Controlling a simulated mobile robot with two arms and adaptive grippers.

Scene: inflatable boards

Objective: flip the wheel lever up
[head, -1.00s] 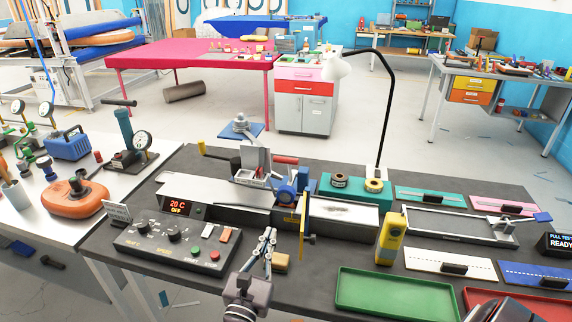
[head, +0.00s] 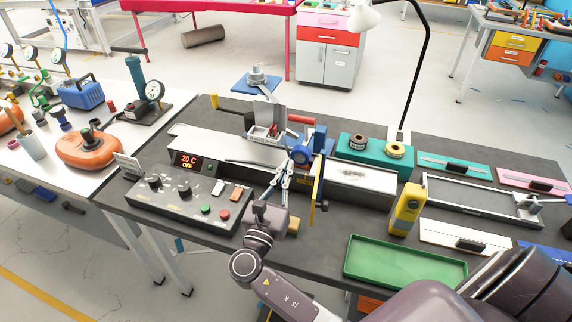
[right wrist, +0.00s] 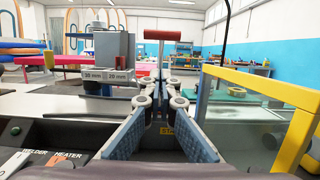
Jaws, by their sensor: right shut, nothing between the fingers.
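The welding machine has a blue wheel assembly (head: 301,156) at the middle of its long grey bed (head: 228,150). A red-handled lever (head: 301,119) shows just behind it; in the right wrist view its red crossbar (right wrist: 162,35) stands on a thin stem beyond the fingertips. I cannot tell for sure that this is the wheel lever. My right gripper (head: 286,170) is shut and empty, at the front of the blue assembly. In the right wrist view its fingertips (right wrist: 163,86) meet below the crossbar; contact is unclear. My left gripper is not in view.
A yellow-edged plate (head: 317,181) stands just right of the gripper. A control box (head: 185,200) lies to the left. A yellow handheld device (head: 406,209) and a green tray (head: 402,262) are at the right. A black-stemmed lamp (head: 419,70) rises behind.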

